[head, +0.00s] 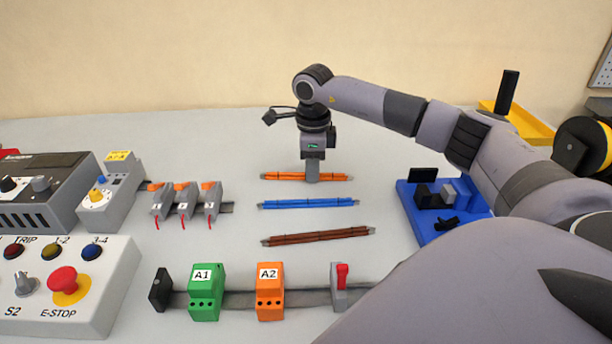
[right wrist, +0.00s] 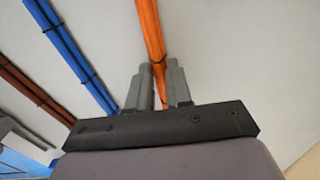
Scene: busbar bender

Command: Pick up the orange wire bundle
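The orange wire bundle (head: 278,176) lies crosswise on the grey table, the farthest of three bundles. My right gripper (head: 312,180) points straight down over its middle, and its fingers hide a short stretch of it. In the right wrist view the orange bundle (right wrist: 149,28) runs in between the two fingers of my right gripper (right wrist: 160,70). The gap between the fingers is narrow and the bundle fills it at the tips, so the gripper looks shut on it. The bundle shows no clear lift off the table. My left gripper is not in view.
A blue bundle (head: 308,203) and a brown bundle (head: 315,236) lie nearer. Grey clamps (head: 184,203) stand left; green (head: 205,291) and orange (head: 270,291) blocks sit on a front rail.

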